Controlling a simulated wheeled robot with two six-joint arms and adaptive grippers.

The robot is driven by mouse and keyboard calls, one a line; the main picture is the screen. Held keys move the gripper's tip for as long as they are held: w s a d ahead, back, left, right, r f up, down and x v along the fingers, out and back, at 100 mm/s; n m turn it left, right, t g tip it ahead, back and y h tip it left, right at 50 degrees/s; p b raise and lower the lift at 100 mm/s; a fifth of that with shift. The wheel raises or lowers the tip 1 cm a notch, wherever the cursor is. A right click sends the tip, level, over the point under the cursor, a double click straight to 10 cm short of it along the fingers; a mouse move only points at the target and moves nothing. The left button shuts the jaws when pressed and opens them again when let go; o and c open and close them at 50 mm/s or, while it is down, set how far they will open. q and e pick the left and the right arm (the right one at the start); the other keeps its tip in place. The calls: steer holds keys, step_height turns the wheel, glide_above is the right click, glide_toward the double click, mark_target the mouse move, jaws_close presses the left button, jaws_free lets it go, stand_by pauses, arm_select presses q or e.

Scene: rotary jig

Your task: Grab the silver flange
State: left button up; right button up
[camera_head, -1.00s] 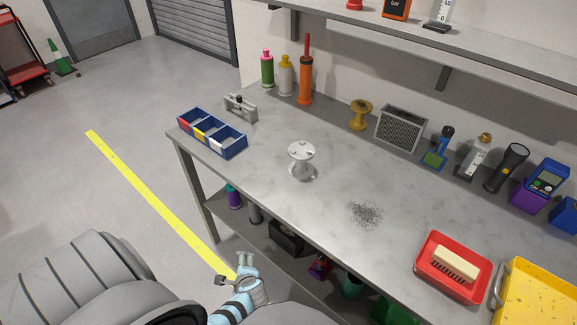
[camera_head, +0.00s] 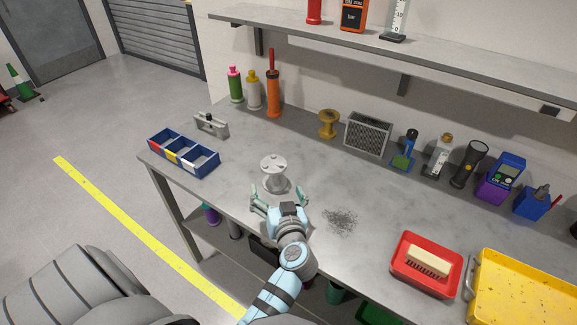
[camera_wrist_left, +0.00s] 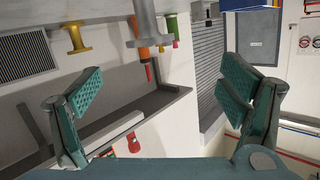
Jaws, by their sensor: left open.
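The silver flange (camera_head: 273,166), a pale spool-like piece with a round top disc, a narrow stem and a wider foot, stands upright on the grey workbench (camera_head: 215,190). My left gripper (camera_head: 279,196) is open and empty, in front of the flange, with its two fingers spread toward it. In the left wrist view the flange (camera_wrist_left: 150,42) shows at the top, beyond the open gripper (camera_wrist_left: 162,100), between the fingers but apart from them. My right gripper is not in view.
A blue divided bin (camera_head: 183,160) and a grey fixture (camera_head: 211,125) stand left of the flange. A yellow spool (camera_head: 328,122) and a grey mesh box (camera_head: 367,135) stand behind right. A dark speckled patch (camera_head: 340,222), red tray (camera_head: 425,280) and yellow tray (camera_head: 520,285) lie right.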

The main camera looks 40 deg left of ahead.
mark_target(274, 164)
arm_select(q)
steer(key=shift+n, duration=0.7)
steer(key=x, duration=0.4)
steer(key=b+x, duration=0.1)
steer(key=x, duration=0.2)
steer(key=shift+w+a, duration=0.1)
steer(key=shift+w, duration=0.4)
steer(key=x, duration=0.1)
steer(key=b+x, duration=0.1)
steer(key=x, duration=0.1)
steer(key=b+x, duration=0.1)
steer(key=x, duration=0.1)
steer(key=shift+w+d+f, duration=0.35)
steer(key=shift+w, duration=0.1)
steer(key=shift+w+a, duration=0.2)
steer(key=shift+a, duration=0.1)
steer(key=shift+a+h, duration=0.1)
steer(key=shift+h, duration=0.2)
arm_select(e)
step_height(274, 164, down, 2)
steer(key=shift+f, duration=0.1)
arm_select(q)
steer(key=c, duration=1.5)
